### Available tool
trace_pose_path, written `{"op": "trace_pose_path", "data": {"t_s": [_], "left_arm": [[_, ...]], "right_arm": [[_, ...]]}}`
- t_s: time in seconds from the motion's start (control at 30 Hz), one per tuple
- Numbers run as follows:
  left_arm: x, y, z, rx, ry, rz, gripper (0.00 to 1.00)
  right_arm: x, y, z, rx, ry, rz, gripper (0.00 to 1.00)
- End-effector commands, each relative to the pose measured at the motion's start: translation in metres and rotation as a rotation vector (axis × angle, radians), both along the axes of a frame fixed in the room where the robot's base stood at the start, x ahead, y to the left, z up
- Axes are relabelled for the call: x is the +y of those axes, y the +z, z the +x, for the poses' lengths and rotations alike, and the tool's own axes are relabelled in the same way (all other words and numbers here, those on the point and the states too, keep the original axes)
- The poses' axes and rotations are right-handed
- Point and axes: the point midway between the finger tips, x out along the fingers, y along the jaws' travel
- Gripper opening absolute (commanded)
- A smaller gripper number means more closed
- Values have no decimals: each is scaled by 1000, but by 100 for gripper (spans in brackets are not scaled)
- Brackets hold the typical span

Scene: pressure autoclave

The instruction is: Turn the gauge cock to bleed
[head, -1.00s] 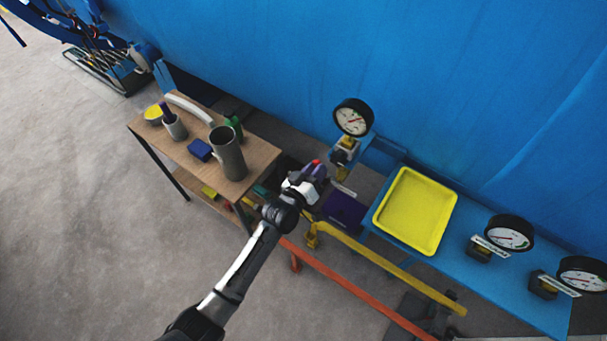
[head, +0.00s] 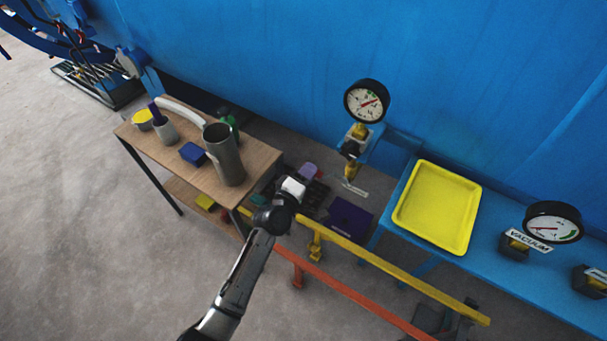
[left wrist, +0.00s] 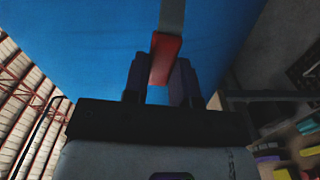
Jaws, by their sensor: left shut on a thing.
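The gauge cock (head: 351,149) is a dark and brass-yellow fitting below a round white-faced gauge (head: 367,101) on a blue bracket. A small white label hangs below it; its writing is too small to read. My left gripper (head: 304,178) is left of and below the cock in the head view, its fingers hard to make out there. In the left wrist view, its dark purple fingers (left wrist: 161,75) are shut on a red grip (left wrist: 164,55) at the end of a grey strip (left wrist: 171,16). Where that strip leads is not visible. My right gripper is not in view.
A wooden table (head: 255,167) with a metal cylinder (head: 226,158) and a blue box (head: 193,154) stands at left. A yellow tray (head: 438,207) lies on the blue bench at right, near a gauge labelled VACUUM (head: 552,223). Yellow (head: 400,270) and orange (head: 350,300) rails cross in front.

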Motion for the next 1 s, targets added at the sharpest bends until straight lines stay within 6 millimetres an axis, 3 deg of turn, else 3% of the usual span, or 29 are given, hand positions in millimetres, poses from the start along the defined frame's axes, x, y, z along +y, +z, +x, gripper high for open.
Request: {"op": "trace_pose_path", "data": {"t_s": [0.3,0.97,1.0], "left_arm": [[1,-15,0,79,-1,-118,0],[1,-19,0,109,-1,-159,0],[1,-19,0,109,-1,-159,29]], "right_arm": [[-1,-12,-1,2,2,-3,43],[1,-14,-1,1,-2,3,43],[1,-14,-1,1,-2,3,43]]}}
